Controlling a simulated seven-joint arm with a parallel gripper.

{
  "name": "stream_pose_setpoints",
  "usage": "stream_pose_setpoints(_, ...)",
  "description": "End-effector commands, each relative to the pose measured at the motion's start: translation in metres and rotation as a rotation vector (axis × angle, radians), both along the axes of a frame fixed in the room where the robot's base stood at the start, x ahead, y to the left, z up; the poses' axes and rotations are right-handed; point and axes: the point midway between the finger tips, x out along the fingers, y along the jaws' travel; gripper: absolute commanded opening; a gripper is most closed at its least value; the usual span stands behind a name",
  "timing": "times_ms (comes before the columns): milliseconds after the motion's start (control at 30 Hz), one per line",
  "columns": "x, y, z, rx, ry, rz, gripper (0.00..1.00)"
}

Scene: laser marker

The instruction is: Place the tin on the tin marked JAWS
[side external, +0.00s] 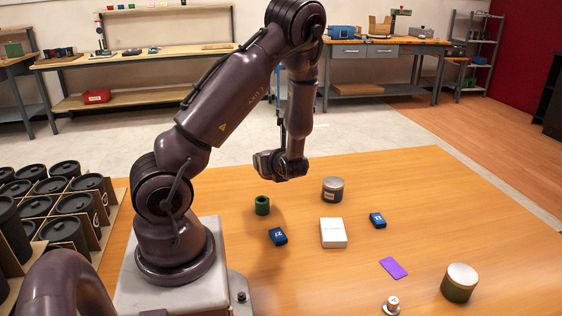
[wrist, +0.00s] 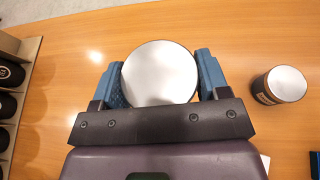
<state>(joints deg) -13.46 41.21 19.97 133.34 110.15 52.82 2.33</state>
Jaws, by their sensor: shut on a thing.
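My gripper (wrist: 160,75) is shut on a tin with a plain silver lid (wrist: 160,72), with a blue finger on each side of it. In the side view my gripper (side external: 280,166) is above the table, and the held tin is hard to make out there. A dark tin with a silver lid and a pale label (side external: 333,190) stands upright on the table, to the right of my gripper. It also shows at the right of the wrist view (wrist: 286,84); its lettering is too small to read. An olive tin (side external: 460,283) stands at the front right, with no lettering visible.
A green ring-shaped piece (side external: 262,205) stands below my gripper. A white box (side external: 333,233), two blue boxes (side external: 278,237) (side external: 377,220), a purple card (side external: 393,268) and a small white-topped piece (side external: 392,305) are on the table. A rack of black canisters (side external: 62,230) is at the left.

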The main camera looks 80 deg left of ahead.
Motion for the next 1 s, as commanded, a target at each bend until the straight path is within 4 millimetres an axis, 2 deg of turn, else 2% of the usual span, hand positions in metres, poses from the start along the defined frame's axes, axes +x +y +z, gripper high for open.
stream_pose_setpoints(100, 0.012, -0.013, 0.012, 0.003, -0.007, -0.041, 0.39)
stream_pose_setpoints(333, 0.067, -0.047, 0.052, 0.002, -0.011, -0.230, 0.39)
stream_pose_setpoints(467, 0.085, -0.059, 0.066, 0.001, -0.006, -0.326, 0.39)
stream_pose_setpoints(667, 0.105, -0.041, 0.052, 0.002, 0.002, -0.351, 0.39)
stream_pose_setpoints(933, 0.157, 0.002, 0.022, 0.003, -0.001, -0.350, 0.39)
stream_pose_setpoints(1000, 0.166, 0.009, 0.006, 0.001, 0.003, -0.352, 0.39)
